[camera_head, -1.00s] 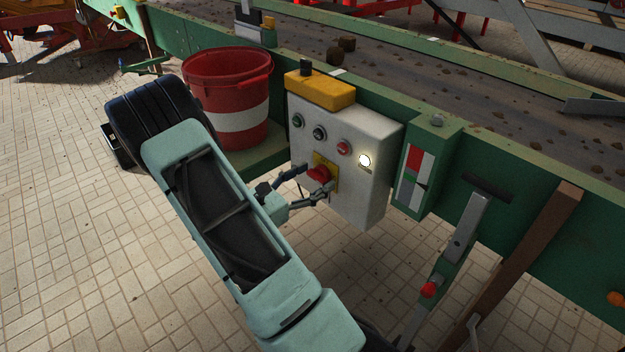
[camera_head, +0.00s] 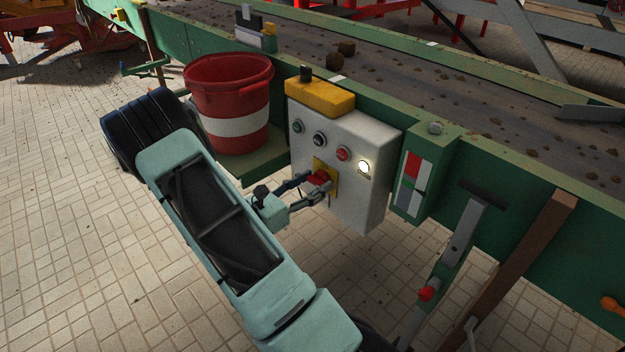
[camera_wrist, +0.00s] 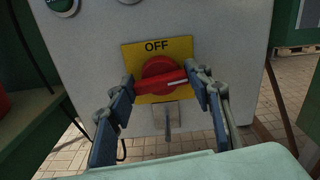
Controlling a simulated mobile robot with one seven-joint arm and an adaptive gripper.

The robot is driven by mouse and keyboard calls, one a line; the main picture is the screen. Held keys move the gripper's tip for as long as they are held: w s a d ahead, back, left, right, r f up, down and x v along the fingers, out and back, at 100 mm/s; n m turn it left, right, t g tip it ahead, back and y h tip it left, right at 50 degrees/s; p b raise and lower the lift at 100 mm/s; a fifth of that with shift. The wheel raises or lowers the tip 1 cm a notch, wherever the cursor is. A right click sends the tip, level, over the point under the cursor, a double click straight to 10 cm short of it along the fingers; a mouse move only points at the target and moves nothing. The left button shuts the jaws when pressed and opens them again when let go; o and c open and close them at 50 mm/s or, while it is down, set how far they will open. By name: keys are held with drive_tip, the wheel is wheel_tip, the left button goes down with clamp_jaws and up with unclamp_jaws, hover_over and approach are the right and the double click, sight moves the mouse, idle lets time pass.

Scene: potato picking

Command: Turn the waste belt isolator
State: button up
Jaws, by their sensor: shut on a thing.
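The isolator is a red rotary switch (camera_wrist: 158,72) on a yellow plate (camera_wrist: 182,47) marked OFF at its top. Its handle lies nearly level in the wrist view, with the white mark at the right end, tilted slightly up. My gripper (camera_wrist: 160,90) is shut on the handle, one finger at each end; the left finger's contact is hard to make out. In the head view the red switch (camera_head: 319,176) sits low on the front of a pale control box (camera_head: 352,200), partly hidden by my gripper's fingers.
Above the switch are green, black and red buttons (camera_head: 343,153) and a lit white lamp (camera_head: 363,166). A yellow block (camera_head: 320,96) tops the box. A red bucket (camera_head: 228,85) stands left.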

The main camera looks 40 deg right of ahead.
drive_tip(key=n+p, duration=0.1)
drive_tip(key=p, duration=0.1)
drive_tip(key=n+p, duration=0.1)
drive_tip(key=n, duration=0.1)
drive_tip(key=shift+r+p, duration=0.25)
drive_tip(key=shift+p, duration=0.15)
drive_tip(key=n+p, duration=0.3)
drive_tip(key=n, duration=0.2)
drive_tip(key=shift+w+f+p, duration=0.1)
drive_tip(key=shift+f+p, duration=0.05)
drive_tip(key=shift+p, duration=0.2)
drive_tip(key=n+p, duration=0.2)
drive_tip(key=n, duration=0.2)
drive_tip(key=shift+f, duration=0.15)
drive_tip(key=shift+f+n+p, duration=0.15)
drive_tip(key=shift+n+p, duration=0.7)
drive_tip(key=shift+n, duration=1.35)
drive_tip(key=o, duration=1.2)
drive_tip(key=shift+c, duration=0.2)
